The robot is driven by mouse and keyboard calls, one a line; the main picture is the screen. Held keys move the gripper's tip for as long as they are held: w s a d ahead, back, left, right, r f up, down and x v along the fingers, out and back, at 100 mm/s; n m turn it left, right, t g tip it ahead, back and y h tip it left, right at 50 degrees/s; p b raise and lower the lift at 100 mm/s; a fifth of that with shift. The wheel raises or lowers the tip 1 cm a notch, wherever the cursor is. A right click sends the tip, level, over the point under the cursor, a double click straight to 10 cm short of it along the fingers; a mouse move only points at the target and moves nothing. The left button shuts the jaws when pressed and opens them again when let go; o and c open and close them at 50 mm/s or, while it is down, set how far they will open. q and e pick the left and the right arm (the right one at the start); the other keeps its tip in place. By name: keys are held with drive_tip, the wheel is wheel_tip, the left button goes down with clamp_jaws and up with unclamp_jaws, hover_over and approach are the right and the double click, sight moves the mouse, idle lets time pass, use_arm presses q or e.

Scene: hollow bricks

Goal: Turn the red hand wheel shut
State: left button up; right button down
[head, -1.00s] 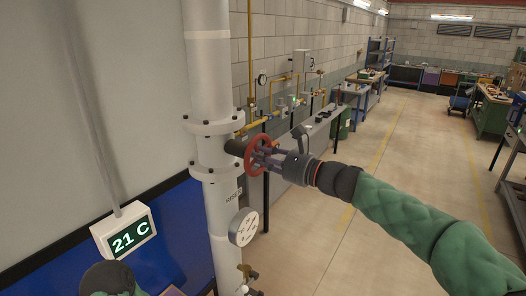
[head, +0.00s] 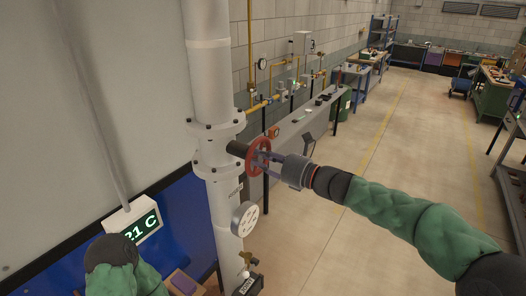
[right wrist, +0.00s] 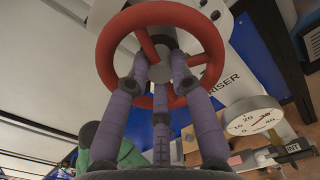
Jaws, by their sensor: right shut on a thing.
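The red hand wheel (head: 252,168) sits on a dark stem at the side of the white riser pipe (head: 213,85). My right gripper (head: 264,158) reaches it from the right and is shut on it. In the right wrist view the wheel's red rim (right wrist: 160,13) arches over the purple-grey fingers (right wrist: 163,80), which reach in at its hub and spokes. The exact finger contacts are partly hidden. My left arm shows only as a green sleeve with a black joint at the lower left of the head view; its gripper is out of sight.
A round gauge (head: 244,218) is on the pipe below the wheel. A display (head: 132,225) is at the left, partly covered by my left arm. Yellow piping (head: 262,104) runs along the wall behind. The floor to the right (head: 400,150) is clear.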

drive_tip(key=shift+f+m+p, duration=0.15)
drive_tip(key=shift+m+p, duration=0.45)
drive_tip(key=shift+m, duration=0.3)
drive_tip(key=c, duration=1.1)
unclamp_jaws()
drive_tip(key=shift+d, duration=0.1)
drive_tip(key=shift+s+d, duration=0.15)
drive_tip(key=shift+d, duration=0.1)
drive_tip(key=v, duration=1.1)
drive_tip(key=shift+s, duration=0.1)
